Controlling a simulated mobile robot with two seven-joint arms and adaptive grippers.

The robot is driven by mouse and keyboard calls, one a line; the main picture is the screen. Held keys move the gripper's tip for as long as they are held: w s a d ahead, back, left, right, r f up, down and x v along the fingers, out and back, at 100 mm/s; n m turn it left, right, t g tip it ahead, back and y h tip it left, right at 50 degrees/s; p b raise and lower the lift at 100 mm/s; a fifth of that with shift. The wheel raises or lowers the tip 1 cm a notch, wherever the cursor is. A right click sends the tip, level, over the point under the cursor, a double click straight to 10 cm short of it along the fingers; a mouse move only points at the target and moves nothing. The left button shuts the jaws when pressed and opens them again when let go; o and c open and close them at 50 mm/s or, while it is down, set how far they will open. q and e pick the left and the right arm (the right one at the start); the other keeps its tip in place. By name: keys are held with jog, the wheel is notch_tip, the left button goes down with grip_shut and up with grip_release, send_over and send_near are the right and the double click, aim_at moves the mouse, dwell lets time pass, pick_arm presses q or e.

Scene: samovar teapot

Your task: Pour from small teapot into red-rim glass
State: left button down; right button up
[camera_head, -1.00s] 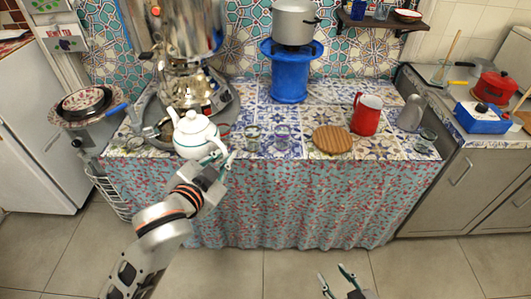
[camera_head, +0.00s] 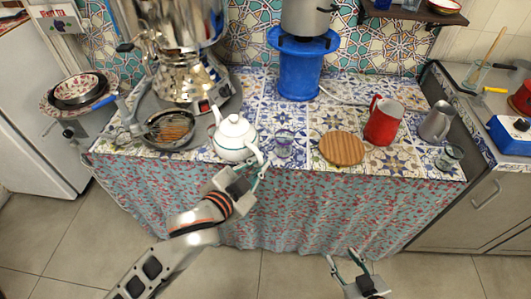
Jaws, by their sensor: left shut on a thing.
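The small white teapot (camera_head: 233,140) is in the head view, in front of the samovar and just right of its tray. It looks about upright. My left gripper (camera_head: 257,174) is shut on the teapot at its near right side, where the handle is; the fingers partly hide it. A small clear glass (camera_head: 284,146) stands on the tiled top just right of the teapot. I cannot make out a red rim on it. A second glass may be hidden behind the teapot. My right gripper (camera_head: 343,258) is open and empty, low in front of the counter.
The samovar (camera_head: 182,60) and its tray (camera_head: 232,98) are at the left back. A wooden board (camera_head: 342,148), red pitcher (camera_head: 383,122), grey jug (camera_head: 436,122) and another glass (camera_head: 447,158) stand to the right. A blue stand (camera_head: 296,72) is behind.

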pick_arm(q)
jog(key=shift+w+r, duration=0.15)
jog(key=shift+g, duration=0.3)
jog(key=shift+s+n, duration=0.2)
jog(key=shift+n, duration=0.1)
jog(key=shift+d+f+n+g+p, duration=0.15)
jog(key=shift+f+n+g+p, duration=0.05)
jog(key=shift+n+g+p, duration=0.2)
jog(key=shift+r, duration=0.2)
jog(key=shift+r, duration=0.1)
jog(key=shift+r+n+h+p, duration=0.3)
jog(key=shift+r+h+p, duration=0.1)
jog(key=shift+r+p, duration=0.25)
jog(key=shift+r+g+p, duration=0.3)
jog(key=shift+r+p, duration=0.2)
jog(key=shift+r, duration=0.05)
